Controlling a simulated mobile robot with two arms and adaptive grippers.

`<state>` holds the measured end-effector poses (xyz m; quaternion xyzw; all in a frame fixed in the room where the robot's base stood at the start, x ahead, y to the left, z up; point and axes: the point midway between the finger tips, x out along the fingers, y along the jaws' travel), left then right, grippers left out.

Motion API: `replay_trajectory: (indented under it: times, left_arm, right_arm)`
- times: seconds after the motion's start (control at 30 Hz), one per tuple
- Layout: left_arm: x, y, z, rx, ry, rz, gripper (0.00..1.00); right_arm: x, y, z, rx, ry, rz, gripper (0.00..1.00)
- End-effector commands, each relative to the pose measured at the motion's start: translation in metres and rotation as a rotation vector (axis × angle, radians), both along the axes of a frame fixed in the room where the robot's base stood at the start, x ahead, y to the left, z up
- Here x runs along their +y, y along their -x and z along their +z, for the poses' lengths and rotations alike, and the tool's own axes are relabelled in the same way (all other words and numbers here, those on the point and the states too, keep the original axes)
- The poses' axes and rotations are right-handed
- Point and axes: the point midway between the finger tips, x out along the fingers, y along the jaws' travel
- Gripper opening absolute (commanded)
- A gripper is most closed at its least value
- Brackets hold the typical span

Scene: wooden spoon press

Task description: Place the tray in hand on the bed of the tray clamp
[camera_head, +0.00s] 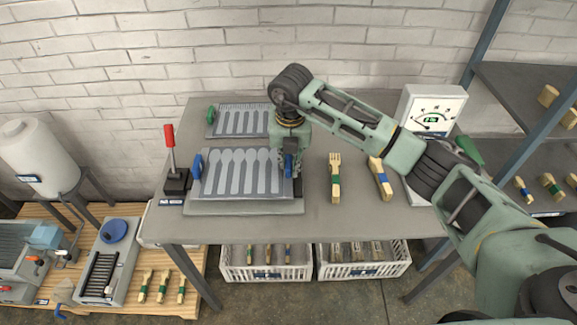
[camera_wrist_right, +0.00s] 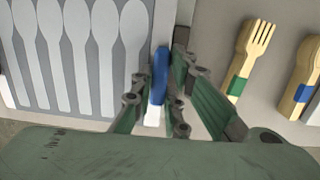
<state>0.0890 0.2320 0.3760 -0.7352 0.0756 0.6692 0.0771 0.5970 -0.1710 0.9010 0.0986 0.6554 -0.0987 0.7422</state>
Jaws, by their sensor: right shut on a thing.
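The grey tray (camera_head: 238,192) has pale spoon shapes and a blue handle at each end. My right gripper (camera_head: 290,172) is shut on the tray's right blue handle, which also shows in the right wrist view (camera_wrist_right: 159,77). The tray is over the grey bed of the tray clamp (camera_head: 245,208), whose front edge shows below it. I cannot tell whether the tray touches the bed. The clamp's red-handled lever (camera_head: 169,137) stands upright at the left on a black block. The tray hides most of the bed. My left gripper is not in view.
Another spoon tray (camera_head: 240,121) with a green handle lies behind. A wooden fork (camera_head: 335,178) and another wooden utensil (camera_head: 380,178) lie to the right, before a white gauge box (camera_head: 432,112). White crates (camera_head: 265,272) with utensils stand below the table.

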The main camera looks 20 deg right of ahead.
Motion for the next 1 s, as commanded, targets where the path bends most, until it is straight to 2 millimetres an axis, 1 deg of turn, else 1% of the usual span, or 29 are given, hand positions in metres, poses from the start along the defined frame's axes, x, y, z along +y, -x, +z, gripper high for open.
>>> replay_trajectory:
  times: [0.23, 0.3, 0.5, 0.53, 0.73, 1.0]
  left_arm:
    - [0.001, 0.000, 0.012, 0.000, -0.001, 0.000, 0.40]
    - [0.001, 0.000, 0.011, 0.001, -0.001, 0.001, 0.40]
    - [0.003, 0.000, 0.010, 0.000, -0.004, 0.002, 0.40]
    - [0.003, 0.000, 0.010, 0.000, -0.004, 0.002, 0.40]
    - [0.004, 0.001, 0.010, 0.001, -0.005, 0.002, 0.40]
    - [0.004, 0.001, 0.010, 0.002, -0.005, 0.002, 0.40]
  right_arm:
    - [0.001, 0.001, -0.032, 0.003, -0.002, 0.000, 0.00]
    - [0.001, 0.000, -0.036, 0.000, -0.002, 0.001, 0.00]
    - [0.000, 0.000, -0.036, -0.001, -0.002, 0.002, 0.00]
    - [0.000, 0.000, -0.037, 0.001, 0.000, 0.002, 0.15]
    - [0.000, 0.000, -0.037, 0.001, 0.000, 0.002, 0.33]
    - [-0.001, 0.000, -0.036, 0.001, 0.000, 0.001, 0.33]
